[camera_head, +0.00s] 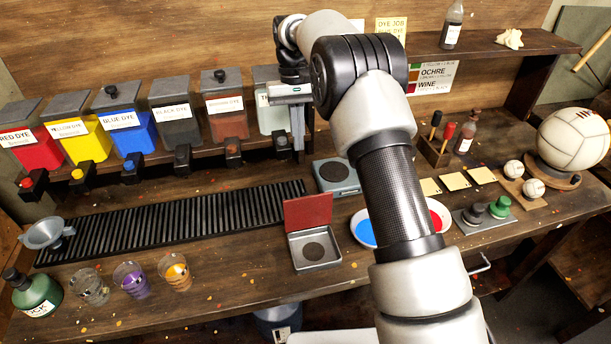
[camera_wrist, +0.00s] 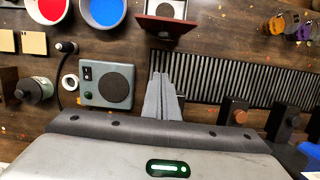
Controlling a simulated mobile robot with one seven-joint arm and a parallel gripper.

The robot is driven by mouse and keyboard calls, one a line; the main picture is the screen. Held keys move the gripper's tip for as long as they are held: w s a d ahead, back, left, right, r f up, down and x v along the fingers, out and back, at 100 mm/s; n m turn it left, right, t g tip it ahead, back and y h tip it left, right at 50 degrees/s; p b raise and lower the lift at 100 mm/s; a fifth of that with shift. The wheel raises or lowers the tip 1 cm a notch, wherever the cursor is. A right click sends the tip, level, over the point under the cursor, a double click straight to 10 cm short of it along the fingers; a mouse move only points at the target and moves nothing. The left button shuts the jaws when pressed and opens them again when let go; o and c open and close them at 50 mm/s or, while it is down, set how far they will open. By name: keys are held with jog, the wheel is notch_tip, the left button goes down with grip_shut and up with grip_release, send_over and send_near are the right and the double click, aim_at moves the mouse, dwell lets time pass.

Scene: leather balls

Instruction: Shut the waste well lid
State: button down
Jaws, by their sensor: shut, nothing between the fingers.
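A small metal box (camera_head: 314,250) with a dark round patch inside sits near the table's front edge; I take it for the waste well. Its red lid (camera_head: 308,210) stands open and upright at the back edge. In the wrist view the lid (camera_wrist: 165,28) shows at the top, with the box (camera_wrist: 172,9) beyond it, partly cut off. My gripper (camera_head: 298,143) is shut and empty, held behind the lid, by the dye dispensers. Its fingers also show in the wrist view (camera_wrist: 160,78), pointing toward the lid and apart from it.
A grey scale (camera_head: 337,176) stands behind the box, to the right. A slatted drain rack (camera_head: 180,222) runs along the left. Blue and red dye bowls (camera_head: 366,231) sit right of the box, partly behind my arm. Cups (camera_head: 131,279) stand at the front left.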

aim_at(307, 208)
jog(key=s+d+f+p, duration=0.1)
jog(key=s+f, duration=0.5)
jog(key=f, duration=0.3)
jog(key=shift+f, duration=0.15)
dwell(0.4)
